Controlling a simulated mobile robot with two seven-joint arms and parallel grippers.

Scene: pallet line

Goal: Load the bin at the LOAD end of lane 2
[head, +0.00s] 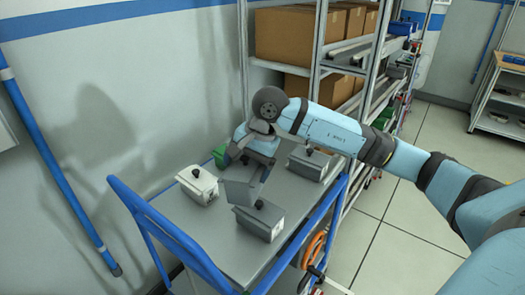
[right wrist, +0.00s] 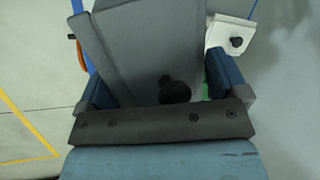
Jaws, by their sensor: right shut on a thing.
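My right arm reaches from the right over a blue-handled cart, and its gripper (head: 252,165) points down at the bins there. In the right wrist view the gripper (right wrist: 158,82) is shut on a grey bin (right wrist: 150,45) with a black knob. In the head view a tilted grey face (head: 241,194) shows just below the gripper, next to a grey bin (head: 262,222) with a black knob; I cannot tell whether they are one piece or whether the held bin touches the cart. My left gripper is out of view. No lane markings can be read.
The cart top (head: 222,232) also carries a white bin (head: 199,188), another grey bin (head: 308,165) and a green bin (head: 219,157). A rack with cardboard boxes (head: 285,37) stands behind. A blue pole (head: 62,180) leans at the left wall. The floor at right is clear.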

